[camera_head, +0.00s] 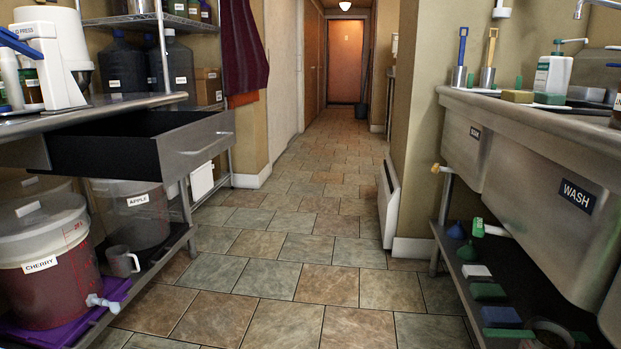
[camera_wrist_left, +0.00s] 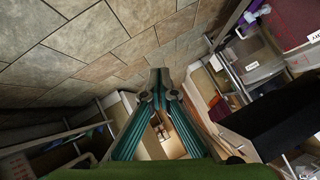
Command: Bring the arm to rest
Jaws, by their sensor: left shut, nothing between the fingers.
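My left gripper (camera_wrist_left: 159,78) shows in the left wrist view, with teal finger links and dark fingertips that meet. It is shut and empty. The fingertips stand out against the tiled floor, apart from any object. Neither of my arms shows in the head view, and my right gripper is in no view.
A drawer (camera_head: 192,139) hangs open from the left bench, its black inside empty where visible. A cherry bucket (camera_head: 43,260) stands on the shelf below. A double sink (camera_head: 530,180) lines the right side. The tiled floor (camera_head: 290,240) between is clear up to an orange door (camera_head: 345,62).

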